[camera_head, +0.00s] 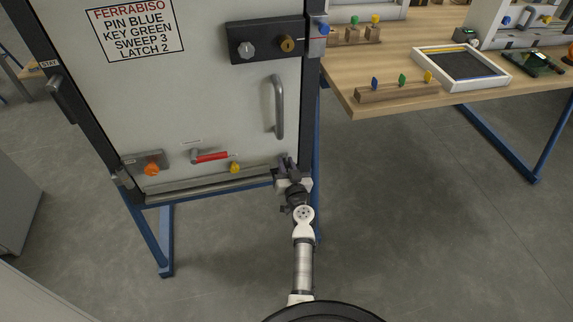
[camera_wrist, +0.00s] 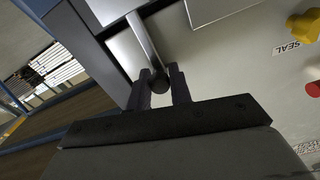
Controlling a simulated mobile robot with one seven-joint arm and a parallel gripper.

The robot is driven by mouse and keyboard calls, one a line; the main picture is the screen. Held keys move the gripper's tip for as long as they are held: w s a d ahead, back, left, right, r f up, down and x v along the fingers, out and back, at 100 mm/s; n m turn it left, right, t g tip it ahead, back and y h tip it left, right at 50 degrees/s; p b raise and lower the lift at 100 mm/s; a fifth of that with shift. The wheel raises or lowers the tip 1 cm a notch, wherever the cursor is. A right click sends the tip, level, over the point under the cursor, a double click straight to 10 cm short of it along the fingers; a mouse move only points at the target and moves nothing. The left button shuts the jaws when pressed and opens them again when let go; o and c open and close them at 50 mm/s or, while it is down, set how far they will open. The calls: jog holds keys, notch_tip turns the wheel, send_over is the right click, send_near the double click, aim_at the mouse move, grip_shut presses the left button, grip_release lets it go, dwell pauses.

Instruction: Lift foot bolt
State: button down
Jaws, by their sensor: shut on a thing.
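My gripper (camera_head: 288,166) is at the lower right corner of the white door panel (camera_head: 215,105) in the head view. In the wrist view the two dark fingers of my gripper (camera_wrist: 161,76) stand on either side of the dark round knob of the foot bolt (camera_wrist: 158,86) and are shut on it. A grey metal rod runs from the knob up along the panel's edge. In the head view my gripper mostly hides the foot bolt.
The door bears a vertical handle (camera_head: 278,107), a red lever (camera_head: 211,156), an orange knob (camera_head: 152,169) and a yellow knob (camera_head: 234,168). A wooden table (camera_head: 372,72) with a white-framed tray (camera_head: 459,86) stands at the right. The floor (camera_head: 420,220) beside my arm is clear.

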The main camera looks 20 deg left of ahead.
jog(key=shift+w+r+p, duration=0.1)
jog(key=shift+r+p, duration=0.7)
jog(key=shift+r, duration=0.8)
jog(key=c, duration=1.3)
grip_release()
jog(key=shift+r, duration=0.1)
jog(key=shift+o, duration=0.2)
jog(key=shift+s+d+f, duration=0.15)
jog(key=shift+s+f, duration=0.05)
jog(key=shift+s, duration=0.05)
jog(key=b+v, duration=0.4)
jog(key=v, duration=0.9)
jog(key=shift+s+d, duration=0.1)
jog(key=shift+s, duration=0.05)
